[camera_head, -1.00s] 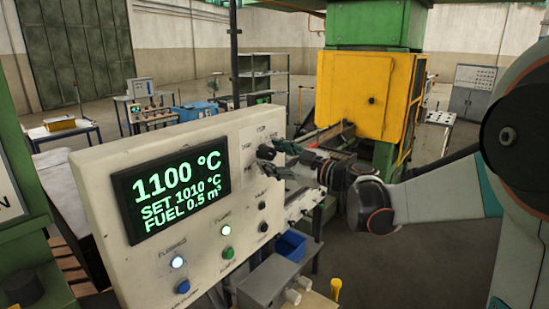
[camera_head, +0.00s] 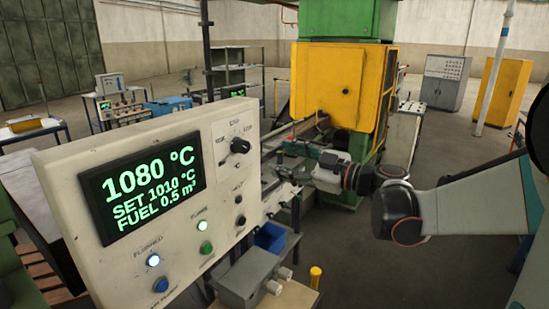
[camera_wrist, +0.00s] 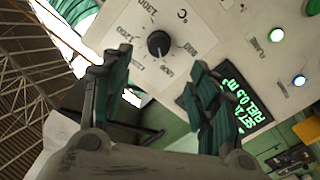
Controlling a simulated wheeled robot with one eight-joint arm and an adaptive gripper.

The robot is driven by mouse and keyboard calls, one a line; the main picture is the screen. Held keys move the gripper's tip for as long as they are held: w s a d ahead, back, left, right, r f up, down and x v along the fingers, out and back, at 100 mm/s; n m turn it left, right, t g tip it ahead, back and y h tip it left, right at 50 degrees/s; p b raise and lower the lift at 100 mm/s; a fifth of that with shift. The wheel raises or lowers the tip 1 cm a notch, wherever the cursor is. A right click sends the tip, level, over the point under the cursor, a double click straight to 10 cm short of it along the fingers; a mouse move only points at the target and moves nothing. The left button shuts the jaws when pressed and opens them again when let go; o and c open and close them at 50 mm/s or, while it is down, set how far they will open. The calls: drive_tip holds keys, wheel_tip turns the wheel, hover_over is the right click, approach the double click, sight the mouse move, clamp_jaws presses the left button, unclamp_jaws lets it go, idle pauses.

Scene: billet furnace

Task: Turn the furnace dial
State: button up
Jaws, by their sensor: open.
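The furnace dial (camera_head: 239,145) is a black round knob on the upper right of the cream control panel (camera_head: 70,170), with a printed scale around it. It also shows in the wrist view (camera_wrist: 158,44), beyond the fingertips. The display (camera_head: 140,187) reads 1080 °C, SET 1010 °C and FUEL 0.5 m³. My gripper (camera_head: 285,163) is to the right of the dial and apart from it. In the wrist view its two green-padded fingers (camera_wrist: 160,58) are spread, with nothing between them. The dial's exact pointer angle is hard to read.
Below the dial are two small black knobs (camera_head: 240,198), a green button (camera_head: 206,247) and a blue button (camera_head: 160,285). A grey box (camera_head: 250,278) sits under the panel. The yellow furnace (camera_head: 328,85) stands behind my gripper. Open floor lies to the right.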

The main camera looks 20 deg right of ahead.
sight(247, 149)
drive_tip(key=shift+r, duration=0.1)
drive_tip(key=w+a+m+p, duration=0.1)
drive_tip(key=w+a+m, duration=0.1)
drive_tip(key=w, duration=0.1)
drive_tip(key=w+a+m+p, duration=0.2)
drive_tip(key=w, duration=0.1)
drive_tip(key=w+a+m+p, duration=0.1)
drive_tip(key=w+a+m, duration=0.1)
drive_tip(key=w+a, duration=0.1)
drive_tip(key=shift+w+a+p, duration=0.1)
drive_tip(key=shift+w+p, duration=0.2)
drive_tip(key=shift+w, duration=0.05)
idle(0.6)
drive_tip(key=c, duration=1.1)
